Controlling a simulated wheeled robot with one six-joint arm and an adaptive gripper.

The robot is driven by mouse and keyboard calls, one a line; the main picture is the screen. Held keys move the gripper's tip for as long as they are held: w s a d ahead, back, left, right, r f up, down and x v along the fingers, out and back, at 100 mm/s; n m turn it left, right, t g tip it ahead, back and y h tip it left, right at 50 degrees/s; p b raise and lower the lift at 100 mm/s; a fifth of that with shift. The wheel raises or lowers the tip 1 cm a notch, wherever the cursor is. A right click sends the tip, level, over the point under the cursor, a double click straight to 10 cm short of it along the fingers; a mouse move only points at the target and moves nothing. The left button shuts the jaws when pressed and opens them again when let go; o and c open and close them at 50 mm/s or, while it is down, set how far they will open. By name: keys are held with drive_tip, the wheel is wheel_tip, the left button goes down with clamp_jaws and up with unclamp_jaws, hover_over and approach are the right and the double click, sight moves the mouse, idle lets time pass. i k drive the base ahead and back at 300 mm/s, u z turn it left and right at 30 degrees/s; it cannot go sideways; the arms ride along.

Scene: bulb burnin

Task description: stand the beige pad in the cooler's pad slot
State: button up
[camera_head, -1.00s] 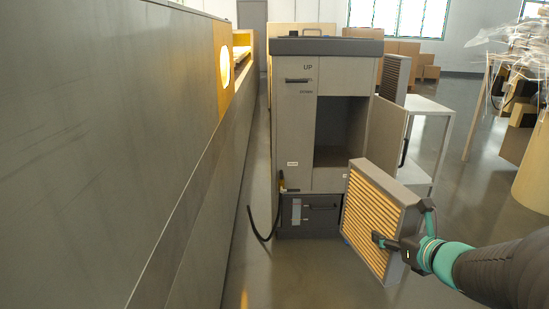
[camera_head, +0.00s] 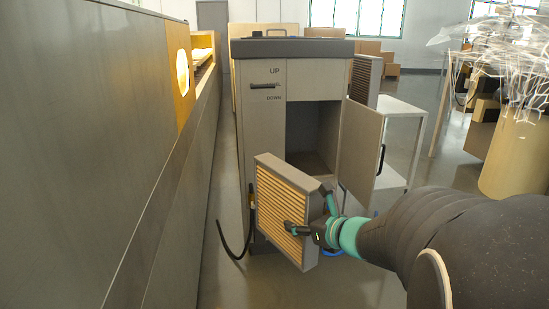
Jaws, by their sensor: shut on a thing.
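The beige pad (camera_head: 278,203) is a slatted panel in a grey frame, held upright and slightly tilted in front of the cooler. My gripper (camera_head: 302,229) is shut on the pad's right side edge, one finger showing over the slats. The grey cooler (camera_head: 262,131) stands behind, with "UP" and "DOWN" marked on its front. Its right door (camera_head: 361,153) is swung open to the right, and the dark compartment (camera_head: 314,137) behind it shows empty in its upper part. The pad hides the cooler's lower front and part of the compartment's lower edge.
A long grey wall (camera_head: 100,140) with a lit opening runs along the left. A white table (camera_head: 403,112) carrying another slatted panel (camera_head: 366,79) stands behind the open door. A beige cylinder with clear wrapping (camera_head: 515,150) stands at the right. A black hose (camera_head: 228,245) hangs at the cooler's left.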

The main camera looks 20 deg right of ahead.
sight(310, 163)
drive_tip(key=i, duration=1.2)
drive_tip(key=z, duration=0.9)
drive_tip(key=i, duration=0.5)
